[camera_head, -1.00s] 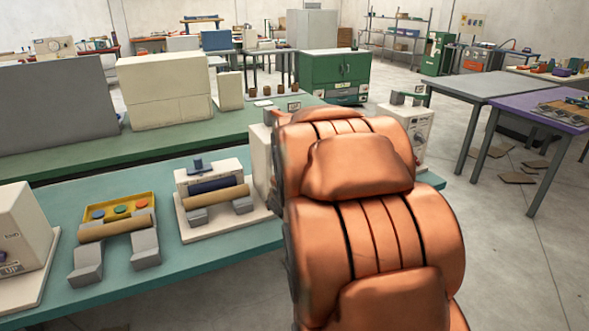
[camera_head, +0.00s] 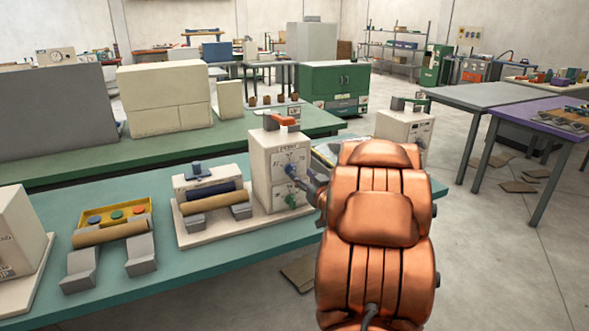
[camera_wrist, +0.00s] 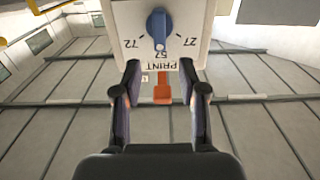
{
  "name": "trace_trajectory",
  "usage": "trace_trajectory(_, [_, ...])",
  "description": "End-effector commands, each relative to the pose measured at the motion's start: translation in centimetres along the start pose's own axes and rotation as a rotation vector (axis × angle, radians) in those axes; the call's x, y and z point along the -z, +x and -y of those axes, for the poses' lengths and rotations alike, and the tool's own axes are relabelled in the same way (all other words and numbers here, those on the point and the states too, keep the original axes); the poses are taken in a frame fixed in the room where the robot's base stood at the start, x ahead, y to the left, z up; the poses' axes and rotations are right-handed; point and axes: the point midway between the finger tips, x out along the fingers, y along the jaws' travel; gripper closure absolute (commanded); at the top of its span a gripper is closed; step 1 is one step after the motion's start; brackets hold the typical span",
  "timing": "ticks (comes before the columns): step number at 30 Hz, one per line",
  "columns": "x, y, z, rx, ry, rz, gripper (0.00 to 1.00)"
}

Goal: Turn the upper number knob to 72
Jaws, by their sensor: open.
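The cream box of the winder (camera_head: 270,160) stands on the teal table, with an orange lever (camera_head: 283,121) on top. The blue upper knob (camera_head: 291,170) is on its front face. In the wrist view the face is upside down, and the knob (camera_wrist: 158,24) sits among the marks 72, 57 and 27. Its narrow end lies towards 57, under the word PRINT. My gripper (camera_wrist: 160,66) is open, its two fingers spread either side below the knob in the picture, with no visible contact. In the head view my arm hides much of the gripper.
A roller unit (camera_head: 212,200) stands directly left of the box. Another cream box (camera_head: 403,127) stands behind my arm to the right. Open floor lies right of the table.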

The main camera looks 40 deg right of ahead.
Motion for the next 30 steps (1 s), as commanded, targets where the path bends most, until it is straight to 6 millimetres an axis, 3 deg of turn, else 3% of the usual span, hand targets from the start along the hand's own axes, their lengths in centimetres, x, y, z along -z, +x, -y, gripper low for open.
trace_trajectory(9, [0.1, 4.3, 0.1, 0.002, 0.0, 0.0, 0.58])
trace_trajectory(15, [-0.1, 5.9, 0.1, 0.001, 0.0, 0.004, 0.58])
trace_trajectory(27, [-0.1, 6.4, 0.0, -0.001, 0.0, 0.002, 0.58])
trace_trajectory(30, [-0.1, 6.4, 0.0, -0.001, 0.0, 0.002, 0.69])
